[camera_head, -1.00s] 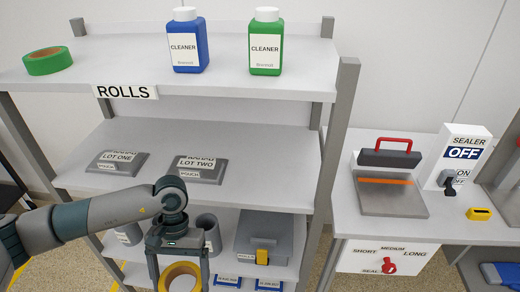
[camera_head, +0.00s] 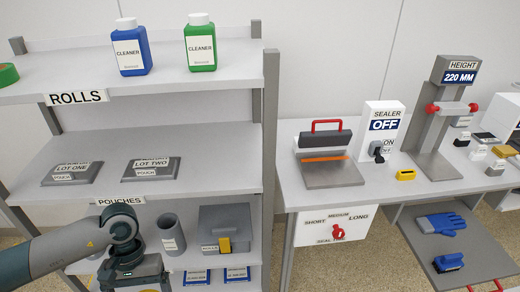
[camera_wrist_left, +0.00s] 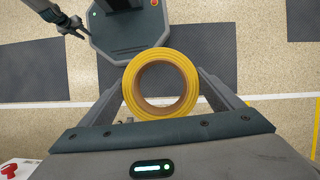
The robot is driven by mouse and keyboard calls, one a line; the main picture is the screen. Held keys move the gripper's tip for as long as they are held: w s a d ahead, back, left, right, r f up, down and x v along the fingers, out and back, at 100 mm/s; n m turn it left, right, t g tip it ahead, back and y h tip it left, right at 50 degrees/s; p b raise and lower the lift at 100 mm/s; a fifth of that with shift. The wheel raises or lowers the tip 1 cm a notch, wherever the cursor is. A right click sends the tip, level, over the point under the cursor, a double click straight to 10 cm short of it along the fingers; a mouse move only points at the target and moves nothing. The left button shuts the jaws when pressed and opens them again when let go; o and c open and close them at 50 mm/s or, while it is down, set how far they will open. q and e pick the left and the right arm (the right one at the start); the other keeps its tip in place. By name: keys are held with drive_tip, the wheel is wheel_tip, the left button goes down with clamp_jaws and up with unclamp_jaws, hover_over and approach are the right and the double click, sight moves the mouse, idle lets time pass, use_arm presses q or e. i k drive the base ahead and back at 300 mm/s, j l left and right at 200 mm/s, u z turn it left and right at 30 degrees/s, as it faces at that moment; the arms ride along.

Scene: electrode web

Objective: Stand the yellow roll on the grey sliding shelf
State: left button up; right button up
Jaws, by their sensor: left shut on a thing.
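The yellow roll (camera_wrist_left: 187,92) has a brown core and is held between the fingers of my left gripper (camera_wrist_left: 172,90), its open ring facing the left wrist camera. In the head view only a sliver of the roll shows at the bottom edge, below my left wrist. My left gripper is in front of the lower rack shelves. A grey shelf (camera_head: 425,252) sticks out below the bench at the right, bearing a blue glove and a small blue item; it looks like the sliding shelf. What seems to be my right gripper (camera_wrist_left: 70,27) shows small in the left wrist view, its jaw opening unclear.
The rack (camera_head: 268,130) holds cleaner bottles, two lot plates, a grey cup (camera_head: 171,235) and a grey box (camera_head: 225,228). The bench (camera_head: 375,183) carries a sealer (camera_head: 325,155) and a height stand (camera_head: 440,115). Bare shelf shows around the glove (camera_head: 446,223) and blue item (camera_head: 448,262).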

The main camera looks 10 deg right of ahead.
sight(486, 258)
drive_tip(key=k, duration=0.3)
drive_tip(key=z, duration=1.35)
drive_tip(key=i+l, duration=1.8)
drive_tip(key=i, duration=0.15)
